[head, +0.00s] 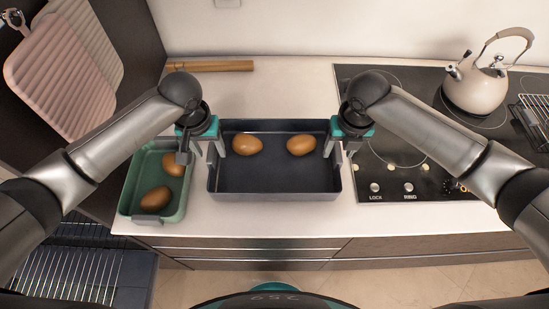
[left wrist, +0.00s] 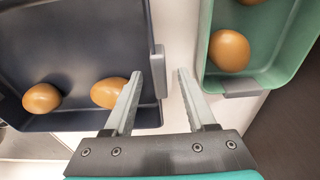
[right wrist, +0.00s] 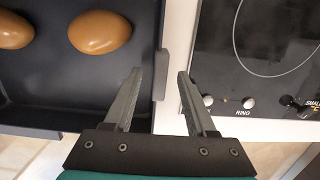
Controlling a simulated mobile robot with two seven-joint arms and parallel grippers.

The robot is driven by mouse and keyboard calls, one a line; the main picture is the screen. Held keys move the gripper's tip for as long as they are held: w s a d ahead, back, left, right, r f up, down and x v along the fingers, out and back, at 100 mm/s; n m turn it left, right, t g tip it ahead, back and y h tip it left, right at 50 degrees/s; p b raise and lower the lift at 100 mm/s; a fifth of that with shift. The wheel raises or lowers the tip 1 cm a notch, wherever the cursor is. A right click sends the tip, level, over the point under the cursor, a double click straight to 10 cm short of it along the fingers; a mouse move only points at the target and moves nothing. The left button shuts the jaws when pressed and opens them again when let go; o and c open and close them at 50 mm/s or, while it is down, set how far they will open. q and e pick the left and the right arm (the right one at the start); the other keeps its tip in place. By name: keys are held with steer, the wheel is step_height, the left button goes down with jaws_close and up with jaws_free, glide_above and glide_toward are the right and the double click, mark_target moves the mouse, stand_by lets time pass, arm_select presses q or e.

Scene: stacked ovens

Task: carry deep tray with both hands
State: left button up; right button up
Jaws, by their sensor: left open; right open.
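The deep tray (head: 275,182) is dark blue-grey and stands on the white counter with two brown eggs (head: 247,145) (head: 301,145) inside near its back. My left gripper (head: 208,155) is open at the tray's left wall. In the left wrist view its fingers (left wrist: 157,90) stand either side of the tray's side handle (left wrist: 158,72), apart from each other. My right gripper (head: 341,152) is open at the right wall. In the right wrist view its fingers (right wrist: 162,88) stand either side of the right handle (right wrist: 161,75). I cannot tell whether any finger touches.
A green tray (head: 128,190) with two brown eggs stands close on the left, near my left gripper. A black cooktop (head: 375,180) with a kettle (head: 474,88) is on the right. The counter's front edge is near.

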arm_select(q)
steer(key=shift+w+f, duration=0.1)
steer(key=shift+f, duration=0.85)
arm_select(e)
steer(key=shift+w+f, duration=0.1)
steer(key=shift+f, duration=0.85)
arm_select(q)
jaws_close()
arm_select(e)
jaws_close()
arm_select(q)
steer(key=shift+r, duration=0.1)
arm_select(e)
steer(key=shift+w+r, duration=0.1)
